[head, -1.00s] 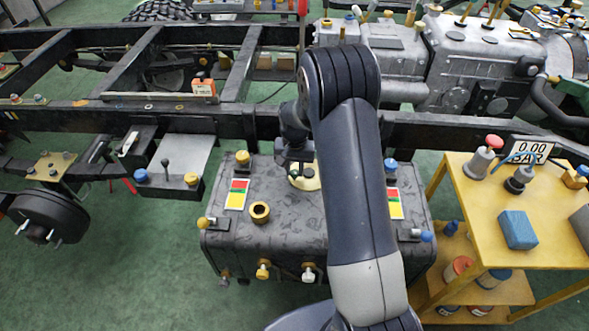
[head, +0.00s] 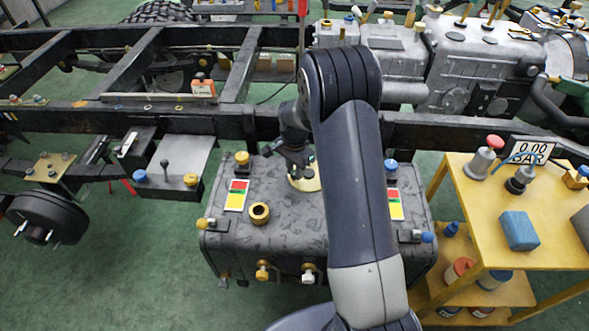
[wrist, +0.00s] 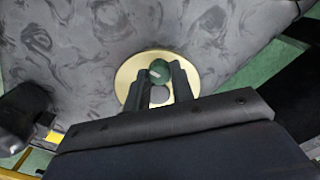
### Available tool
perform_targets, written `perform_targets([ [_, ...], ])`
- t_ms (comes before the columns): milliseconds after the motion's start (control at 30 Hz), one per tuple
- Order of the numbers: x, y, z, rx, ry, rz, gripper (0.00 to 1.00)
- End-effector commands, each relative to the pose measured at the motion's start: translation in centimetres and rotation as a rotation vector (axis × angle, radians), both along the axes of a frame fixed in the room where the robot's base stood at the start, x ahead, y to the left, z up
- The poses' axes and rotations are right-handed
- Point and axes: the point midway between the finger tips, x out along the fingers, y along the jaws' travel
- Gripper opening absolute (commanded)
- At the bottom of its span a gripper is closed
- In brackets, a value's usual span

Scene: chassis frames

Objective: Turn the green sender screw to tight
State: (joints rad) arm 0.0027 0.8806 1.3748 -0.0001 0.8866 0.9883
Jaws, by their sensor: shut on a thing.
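The green sender screw (wrist: 159,70) has a round green head with a pale line across it. It sits at the far part of a round brass-coloured plate (wrist: 126,78) on the grey mottled tank. My gripper (wrist: 160,76) is shut on the screw, with one dark finger on each side of its head. In the head view, my gripper (head: 302,170) points down at the plate (head: 306,184) on top of the tank (head: 280,222). There the screw is mostly hidden by my wrist and cannot be made out clearly.
A brass hex fitting (head: 260,213) and a yellow-capped fitting (head: 242,158) stand left of the plate. A blue-capped fitting (head: 391,165) stands to its right. The black frame rail (head: 450,133) runs close behind the tank. A yellow cart (head: 477,215) stands at the right.

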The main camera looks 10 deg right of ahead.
Motion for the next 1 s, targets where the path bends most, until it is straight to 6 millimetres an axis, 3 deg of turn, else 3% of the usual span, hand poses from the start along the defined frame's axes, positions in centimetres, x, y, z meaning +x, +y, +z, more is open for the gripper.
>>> perform_targets([
  [433,0.06,0.0,0.07,0.0,-0.002,-0.013,0.0],
  [467,0.06,0.0,0.07,0.0,-0.002,-0.013,0.24],
  [700,0.04,0.0,0.04,0.001,-0.001,-0.012,0.43],
  [1000,0.04,0.0,0.3,0.0,-0.001,-0.011,0.45],
])
